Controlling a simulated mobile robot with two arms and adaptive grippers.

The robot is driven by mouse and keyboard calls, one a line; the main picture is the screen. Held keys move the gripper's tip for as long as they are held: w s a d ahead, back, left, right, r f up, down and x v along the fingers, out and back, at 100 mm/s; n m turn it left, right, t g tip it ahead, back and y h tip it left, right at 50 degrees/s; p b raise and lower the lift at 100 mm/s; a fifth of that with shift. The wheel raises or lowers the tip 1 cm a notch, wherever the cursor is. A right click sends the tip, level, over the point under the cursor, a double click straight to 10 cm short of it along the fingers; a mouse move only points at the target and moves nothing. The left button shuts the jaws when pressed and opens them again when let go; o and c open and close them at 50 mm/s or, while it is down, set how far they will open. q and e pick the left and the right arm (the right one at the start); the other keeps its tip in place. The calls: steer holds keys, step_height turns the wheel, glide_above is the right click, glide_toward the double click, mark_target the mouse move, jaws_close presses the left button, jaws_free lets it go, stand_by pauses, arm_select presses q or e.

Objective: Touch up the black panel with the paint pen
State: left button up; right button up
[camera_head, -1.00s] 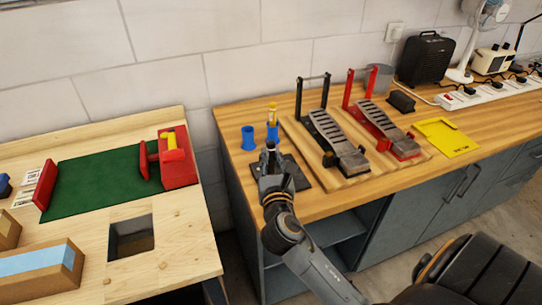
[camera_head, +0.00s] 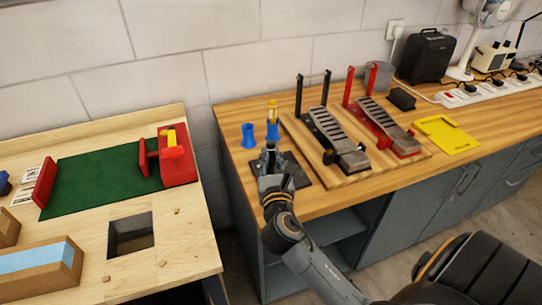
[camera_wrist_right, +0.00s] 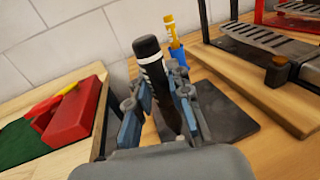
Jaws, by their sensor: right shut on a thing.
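My right gripper (camera_head: 270,158) is shut on a black pen with white bands, the paint pen. In the right wrist view the paint pen (camera_wrist_right: 150,62) sits between the fingers of my right gripper (camera_wrist_right: 160,95), banded end up and slightly tilted. The black panel (camera_head: 297,172) lies flat on the wooden bench, partly hidden behind the gripper. It also shows in the right wrist view (camera_wrist_right: 228,112), to the right of the fingers. The pen's lower end is hidden, so I cannot tell whether it touches the panel. My left gripper is out of view.
A yellow marker (camera_head: 272,108) stands in a blue cup (camera_head: 272,132) just behind the gripper. Another blue cup (camera_head: 249,137) stands to its left. A yellow plate (camera_head: 448,135) lies farther right.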

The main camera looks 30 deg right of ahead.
mark_target(271, 148)
steer(key=shift+f, duration=0.6)
stand_by(1.0)
steer(key=shift+r, duration=0.1)
steer(key=shift+r+p, duration=2.5)
steer(key=shift+p, duration=0.25)
